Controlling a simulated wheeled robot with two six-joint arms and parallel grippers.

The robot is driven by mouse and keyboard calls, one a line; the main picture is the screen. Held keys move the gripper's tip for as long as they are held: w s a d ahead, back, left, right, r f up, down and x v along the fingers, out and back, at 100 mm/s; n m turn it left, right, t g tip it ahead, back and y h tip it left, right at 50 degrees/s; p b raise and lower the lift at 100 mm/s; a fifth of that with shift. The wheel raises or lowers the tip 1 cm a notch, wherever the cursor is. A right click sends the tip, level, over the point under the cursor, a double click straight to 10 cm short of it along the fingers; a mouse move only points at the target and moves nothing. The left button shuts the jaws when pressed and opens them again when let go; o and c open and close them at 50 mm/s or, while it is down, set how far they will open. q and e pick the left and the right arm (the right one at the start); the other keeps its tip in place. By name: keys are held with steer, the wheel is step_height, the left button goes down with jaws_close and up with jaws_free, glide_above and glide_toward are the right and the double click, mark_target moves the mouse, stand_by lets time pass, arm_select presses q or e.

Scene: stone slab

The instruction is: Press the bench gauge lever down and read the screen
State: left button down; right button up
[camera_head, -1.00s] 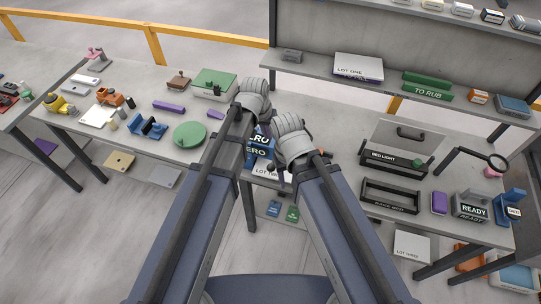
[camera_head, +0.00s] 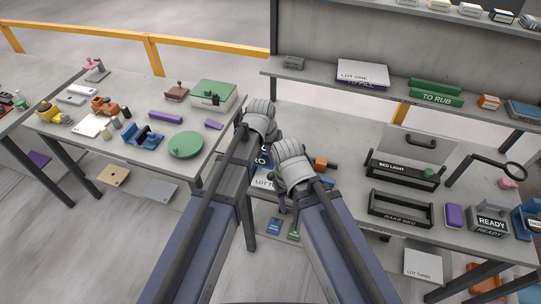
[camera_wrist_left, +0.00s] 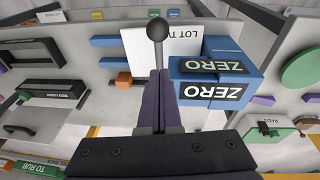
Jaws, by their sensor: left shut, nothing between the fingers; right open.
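The bench gauge is a blue block with dark ZERO screens. In the head view its visible part (camera_head: 263,158) shows between my two wrists, mostly hidden. In the left wrist view the gauge (camera_wrist_left: 232,58) is right of my left gripper (camera_wrist_left: 160,75), whose dark fingers are shut and empty. A grey rod with a ball knob (camera_wrist_left: 157,29), which looks like the lever, stands just beyond the fingertips and overlaps them; I cannot tell whether they touch. In the head view my right gripper (camera_head: 282,206) points down near the table's front edge, open.
A white LOT TWO box (camera_head: 264,181) is beside the gauge. An orange block (camera_head: 321,164) sits right of my right wrist. The BED LIGHT holder (camera_head: 400,170) and RAKE BED tray (camera_head: 400,208) are further right. A green disc (camera_head: 186,145) lies on the left table.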

mark_target(273, 172)
arm_select(q)
steer(key=s+f+b, duration=0.2)
steer(key=f, duration=0.1)
steer(key=shift+s+a+f, duration=0.1)
steer(key=shift+s+a, duration=0.05)
steer(key=shift+s, duration=0.05)
arm_select(e)
step_height(273, 172, down, 3)
steer(key=shift+f, duration=0.1)
